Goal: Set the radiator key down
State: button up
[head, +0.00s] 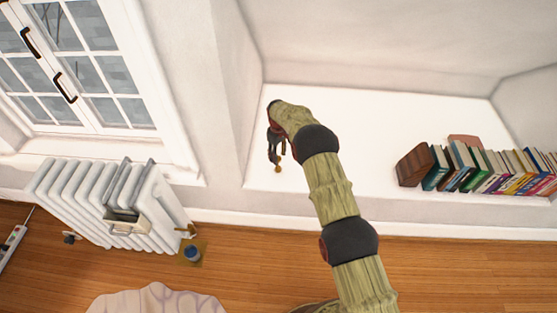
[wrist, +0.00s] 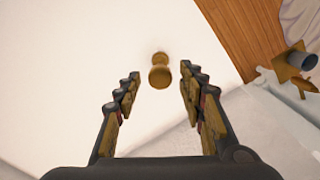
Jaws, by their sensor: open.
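The radiator key (wrist: 160,72) is a small brass piece with a rounded end. In the wrist view it is over the white ledge, just ahead of my open fingers and touching neither. My gripper (wrist: 160,76) is open, with a finger on each side of the key's line. In the head view my gripper (head: 275,152) hangs over the left end of the white ledge (head: 350,120), and the brass key (head: 278,169) shows at its tips. I cannot tell from these views whether the key rests fully on the ledge.
A row of books (head: 490,170) with a brown wooden block (head: 414,166) stands on the right of the ledge. A white radiator (head: 100,200) is below the window at left. A brown square with a blue-grey pot (head: 192,253) is beside it. The ledge's middle is clear.

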jog(key=shift+r+p, duration=0.7)
jog(key=shift+r, duration=1.9)
jog(key=s+d+r+m+t, duration=0.1)
jog(key=s+d+r, duration=0.3)
jog(key=r, duration=0.8)
jog(key=s+d+r+m+t, duration=0.15)
jog(key=s+d+r, duration=0.25)
jog(key=r, duration=0.8)
jog(key=s+d+r+m, duration=0.2)
jog(key=s+d+r, duration=0.2)
jog(key=r, duration=0.8)
jog(key=s+d+r+m+t, duration=0.1)
jog(key=s+d+r, duration=0.25)
jog(key=s, duration=0.55)
jog(key=s+d+r+m, duration=0.1)
jog(key=s+d+r, duration=0.25)
jog(key=s, duration=0.55)
jog(key=s+d+r+m+t, duration=0.15)
jog(key=s+r, duration=0.25)
jog(key=s, duration=0.5)
jog(key=s+d+f+m, duration=0.1)
jog(key=s, duration=0.5)
jog(key=s+d+f+m, duration=0.1)
jog(key=s+f, duration=0.1)
jog(key=s, duration=0.4)
jog(key=shift+d+f+t, duration=0.15)
jog(key=shift+d+t, duration=0.1)
jog(key=shift+t, duration=0.05)
